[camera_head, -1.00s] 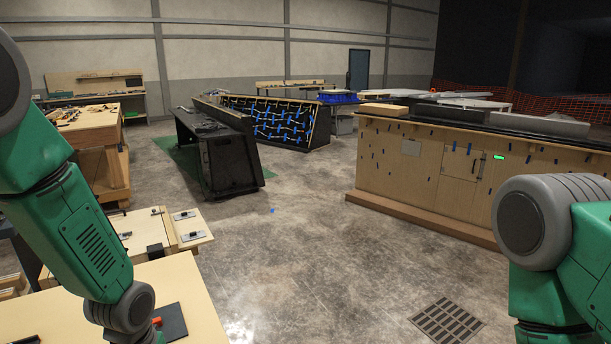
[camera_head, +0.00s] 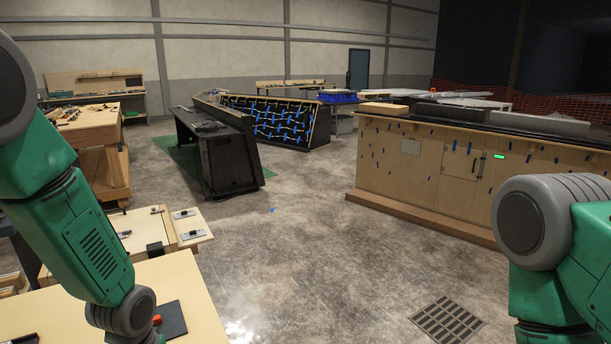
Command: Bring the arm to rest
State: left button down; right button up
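My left arm comes down from the upper left in green and grey links, over the wooden table (camera_head: 195,285) at the lower left. Its gripper lies below the bottom edge of the picture. My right arm shows as a grey joint and green links at the lower right edge. Its gripper is out of the picture too. A black flat piece (camera_head: 172,320) with a small red-orange part (camera_head: 157,319) lies on the table, partly hidden by my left arm.
A low wooden bench with metal clamps (camera_head: 190,235) stands behind the table. A black console (camera_head: 225,155) stands mid-room on a green mat (camera_head: 180,158). A long wooden counter (camera_head: 425,170) is at right. The concrete floor (camera_head: 310,245) between is clear, with a drain grate (camera_head: 448,321).

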pick_arm(q)
jog(key=shift+f, duration=0.4)
jog(key=shift+r, duration=0.1)
dwell(0.6)
notch_tip(320, 180, up, 7)
jog(key=p, duration=0.6)
dwell(0.4)
dwell(1.0)
